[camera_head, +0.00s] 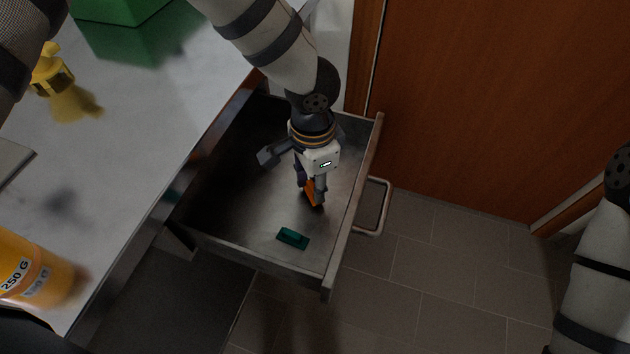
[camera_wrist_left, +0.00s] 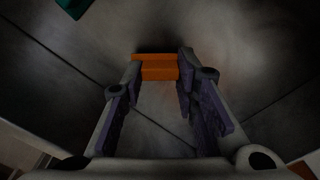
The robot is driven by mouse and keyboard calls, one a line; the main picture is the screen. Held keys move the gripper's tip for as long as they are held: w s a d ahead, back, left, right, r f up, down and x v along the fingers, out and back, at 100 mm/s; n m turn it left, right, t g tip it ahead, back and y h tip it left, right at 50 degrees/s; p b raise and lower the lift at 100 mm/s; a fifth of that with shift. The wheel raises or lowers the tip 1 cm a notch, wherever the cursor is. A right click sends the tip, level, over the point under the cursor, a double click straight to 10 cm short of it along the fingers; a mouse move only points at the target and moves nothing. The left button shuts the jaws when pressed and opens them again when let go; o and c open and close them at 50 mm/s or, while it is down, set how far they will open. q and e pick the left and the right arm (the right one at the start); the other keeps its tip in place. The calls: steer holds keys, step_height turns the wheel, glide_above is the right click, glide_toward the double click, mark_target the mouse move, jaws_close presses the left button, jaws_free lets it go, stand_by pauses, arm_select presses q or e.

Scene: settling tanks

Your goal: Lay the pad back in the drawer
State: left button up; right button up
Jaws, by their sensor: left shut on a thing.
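My left gripper (camera_head: 313,201) reaches down into the open drawer (camera_head: 225,246) and is shut on an orange pad (camera_head: 311,189). In the left wrist view the orange pad (camera_wrist_left: 158,67) sits between the fingertips of my left gripper (camera_wrist_left: 160,72), close over the drawer floor. I cannot tell whether it touches the floor. Part of the pad is hidden by the fingers. A small dark green block (camera_head: 292,238) lies on the drawer floor nearer the front of the picture; it also shows at the top left of the left wrist view (camera_wrist_left: 74,5). My right gripper is out of view.
The grey countertop (camera_head: 150,140) beside the drawer bears a yellow bottle (camera_head: 60,90), an orange jar marked 250 G (camera_head: 30,270) and a green box (camera_head: 120,10). The drawer handle (camera_head: 376,207) faces a brown door (camera_head: 480,100). Tiled floor (camera_head: 430,270) is clear at the right.

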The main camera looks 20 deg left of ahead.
arm_select(q)
steer(key=shift+f, duration=0.35)
steer(key=shift+f, duration=0.15)
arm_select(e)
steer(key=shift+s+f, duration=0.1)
arm_select(q)
steer(key=o, duration=1)
steer(key=shift+c, duration=0.2)
step_height(320, 180, up, 12)
steer(key=p, duration=0.1)
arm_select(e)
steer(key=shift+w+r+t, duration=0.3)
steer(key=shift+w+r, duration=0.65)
arm_select(q)
steer(key=shift+s, duration=0.1)
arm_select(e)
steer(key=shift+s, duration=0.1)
